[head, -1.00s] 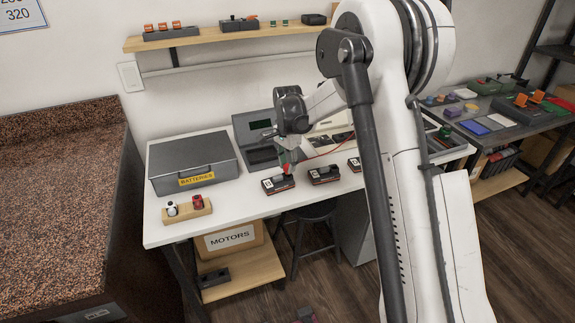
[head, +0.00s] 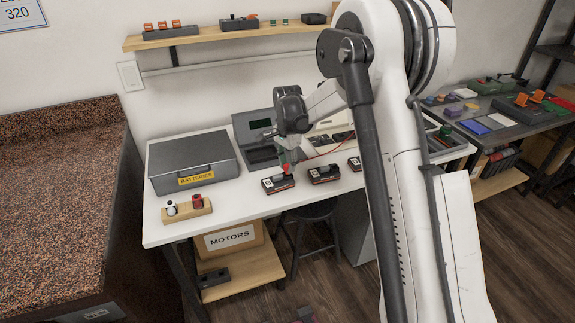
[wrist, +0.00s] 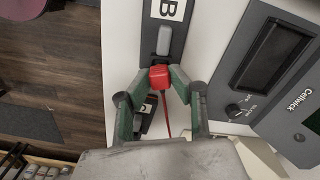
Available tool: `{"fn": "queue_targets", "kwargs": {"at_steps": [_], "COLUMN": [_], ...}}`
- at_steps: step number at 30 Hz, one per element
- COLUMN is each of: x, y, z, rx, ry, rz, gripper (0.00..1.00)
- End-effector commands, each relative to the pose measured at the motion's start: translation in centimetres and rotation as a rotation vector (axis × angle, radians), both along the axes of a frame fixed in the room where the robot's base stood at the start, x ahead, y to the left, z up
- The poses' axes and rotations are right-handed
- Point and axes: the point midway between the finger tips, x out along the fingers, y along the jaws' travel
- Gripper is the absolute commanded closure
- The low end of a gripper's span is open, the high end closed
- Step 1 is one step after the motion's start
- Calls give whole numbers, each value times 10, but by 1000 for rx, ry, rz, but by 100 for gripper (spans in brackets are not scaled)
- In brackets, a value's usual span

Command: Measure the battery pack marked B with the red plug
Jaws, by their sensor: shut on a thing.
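The battery pack marked B (wrist: 178,40) lies at the top middle of the wrist view, with a white letter label and a raised grey part. In the head view it appears to be the leftmost pack (head: 272,186) on the white table. My gripper (wrist: 160,80) is shut on the red plug (wrist: 159,76), whose red lead trails back between the fingers. The plug is at the near end of pack B, past the grey part. I cannot tell whether it touches the pack. The gripper (head: 287,167) is low over this pack in the head view.
The meter (wrist: 285,60) labelled Cellwick stands beside the pack, with a dark screen and a knob. More packs (head: 324,175) lie to the right in the head view. The grey BATTERIES case (head: 192,155) and a small wooden holder (head: 187,214) are to the left.

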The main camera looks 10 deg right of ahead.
Motion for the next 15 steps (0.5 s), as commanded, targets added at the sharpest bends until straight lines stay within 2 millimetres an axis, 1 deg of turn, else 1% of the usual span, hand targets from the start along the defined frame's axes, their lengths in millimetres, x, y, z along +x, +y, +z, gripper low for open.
{"fn": "queue_targets", "kwargs": {"at_steps": [15], "x": [0], "y": [0], "z": [-4], "rx": [0], "ry": [0], "rz": [0], "gripper": [100]}}
